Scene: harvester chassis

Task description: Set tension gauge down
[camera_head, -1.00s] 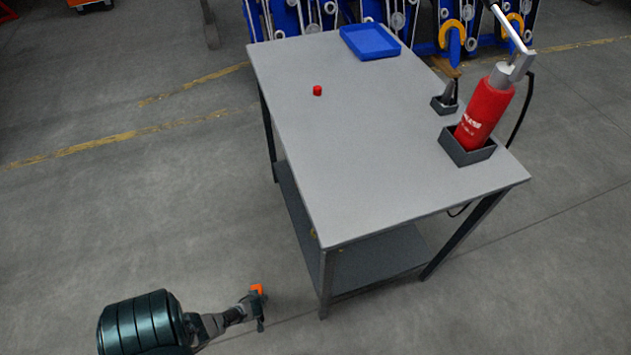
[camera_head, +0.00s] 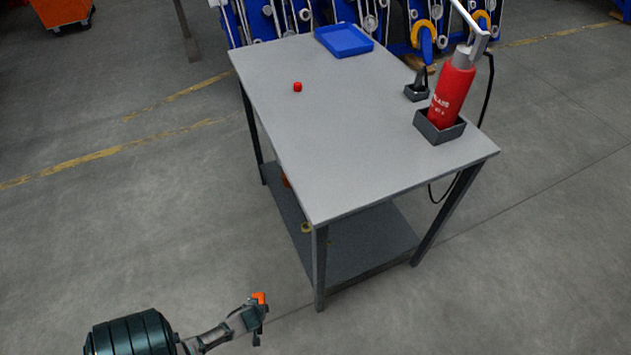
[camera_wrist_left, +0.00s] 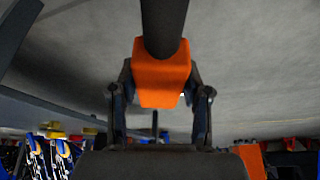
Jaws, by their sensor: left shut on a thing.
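The tension gauge (camera_wrist_left: 162,75), an orange body with a dark round bar, is held between the two fingers of my left gripper (camera_wrist_left: 160,100) in the wrist view. In the head view a small orange part of it (camera_head: 260,298) shows at the tip of my left gripper (camera_head: 256,315), at the lower left. The gripper is shut on it, out over the floor, left of and apart from the near corner of the grey table (camera_head: 345,130). My right gripper is not in view.
On the table, a red bottle-shaped tool (camera_head: 453,92) stands in a dark holder (camera_head: 440,128) at the right. A small dark holder (camera_head: 416,92), a blue tray (camera_head: 344,40) and a small red cap (camera_head: 297,87) are also there. The table's middle and near part are clear.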

